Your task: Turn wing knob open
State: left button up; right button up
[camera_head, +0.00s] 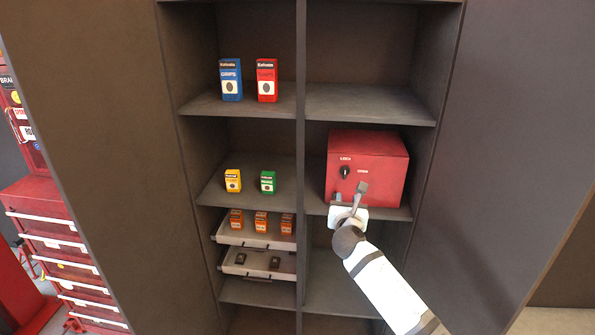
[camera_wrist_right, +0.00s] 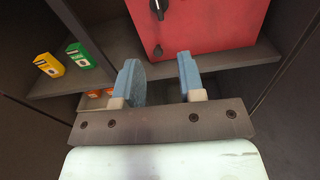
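A red box (camera_head: 375,160) sits on a shelf in the right half of the cabinet; it also shows at the top of the right wrist view (camera_wrist_right: 215,25). A small black wing knob (camera_head: 345,172) is on the left of its front, with small white lettering above and to its right. In the right wrist view the knob (camera_wrist_right: 159,8) is at the top edge, with a small black part below it. My right gripper (camera_head: 359,191) is in front of the box, below the knob and apart from it. Its blue fingers (camera_wrist_right: 160,76) are spread and empty. My left gripper is out of view.
Left shelves hold a blue box (camera_head: 230,79), a red carton (camera_head: 267,79), a yellow box (camera_head: 233,180) and a green box (camera_head: 268,182). Trays (camera_head: 258,262) below hold small items. The right cabinet door (camera_head: 510,150) stands open beside my arm. The shelf above the red box is empty.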

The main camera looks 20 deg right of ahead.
aim_at(345, 170)
jog(key=shift+n, duration=0.3)
jog(key=x, duration=0.4)
jog(key=r+x, duration=0.1)
jog(key=x, duration=0.4)
jog(key=r+x, duration=0.1)
jog(key=x, duration=0.4)
jog(key=shift+w, duration=0.15)
grip_shut()
